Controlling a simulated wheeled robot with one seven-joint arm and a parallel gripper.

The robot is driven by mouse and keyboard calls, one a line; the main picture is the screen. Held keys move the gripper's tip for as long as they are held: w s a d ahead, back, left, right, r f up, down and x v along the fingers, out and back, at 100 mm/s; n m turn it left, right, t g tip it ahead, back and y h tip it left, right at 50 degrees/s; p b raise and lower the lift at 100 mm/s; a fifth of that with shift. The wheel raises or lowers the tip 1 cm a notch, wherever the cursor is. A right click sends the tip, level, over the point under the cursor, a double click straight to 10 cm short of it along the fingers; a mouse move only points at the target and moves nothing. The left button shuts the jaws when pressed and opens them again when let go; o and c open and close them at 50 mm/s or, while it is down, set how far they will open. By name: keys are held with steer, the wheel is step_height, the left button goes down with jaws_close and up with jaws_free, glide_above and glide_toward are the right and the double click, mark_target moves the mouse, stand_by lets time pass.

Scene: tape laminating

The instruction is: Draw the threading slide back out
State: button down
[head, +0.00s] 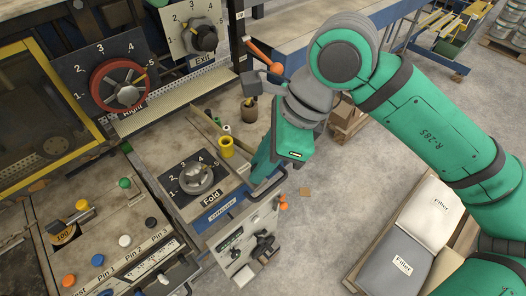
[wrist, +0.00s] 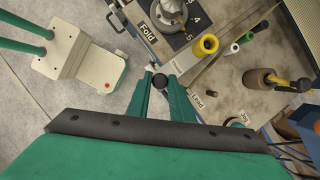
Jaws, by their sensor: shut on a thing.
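My gripper (wrist: 160,82) is shut on a dark round knob (wrist: 160,79), which shows between its two green fingers at the near edge of the machine in the wrist view. I take this knob to be the handle of the threading slide; the rest of the slide is hidden or cannot be told apart. In the head view my gripper (head: 257,182) reaches down beside the bench edge, right of the Fold dial (head: 196,178). The arm hides the knob there. A yellow roller (wrist: 207,45) stands on the bench close to the fingers, apart from them.
A panel with colored buttons (head: 124,241) lies at the left. The Right dial (head: 120,84) and Exit dial (head: 200,38) stand behind. A cup with a tool (head: 249,110) stands near my arm. Bare floor (head: 320,235) lies to the right, with filler bags (head: 437,209) beyond.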

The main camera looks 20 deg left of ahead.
steer(key=shift+d, duration=0.25)
steer(key=c, duration=1.6)
jaws_free()
steer(key=shift+d, duration=0.1)
steer(key=shift+s, duration=0.1)
steer(key=shift+r, duration=0.25)
steer(key=v, duration=1)
steer(key=shift+r, duration=0.15)
